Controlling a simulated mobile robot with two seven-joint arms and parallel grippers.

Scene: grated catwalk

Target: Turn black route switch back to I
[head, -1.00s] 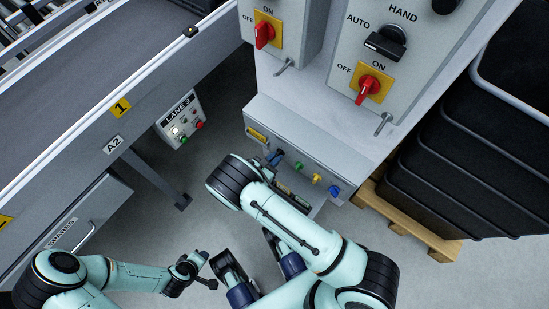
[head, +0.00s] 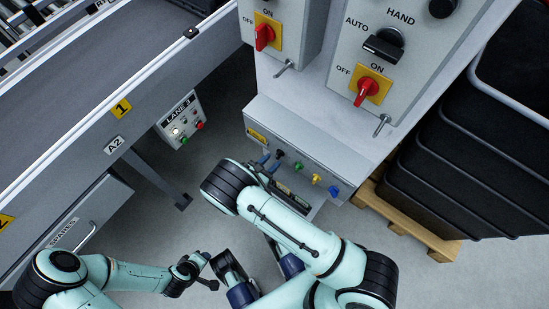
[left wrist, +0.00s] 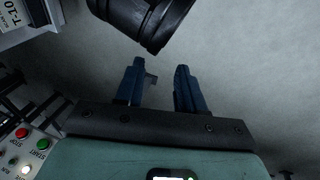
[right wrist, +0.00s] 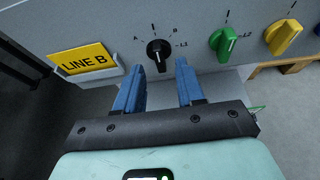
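In the head view the right gripper (head: 267,163) is partly hidden by my forearm. My left gripper (left wrist: 159,66) is open and empty over the floor.
A green knob (right wrist: 225,41) and a yellow knob (right wrist: 284,38) sit right of the black one; a blue knob (head: 334,191) is farther along. A yellow LINE B plate (right wrist: 83,62) is at left. Black crates (head: 450,170) on a pallet stand at right, a conveyor (head: 110,100) at left.

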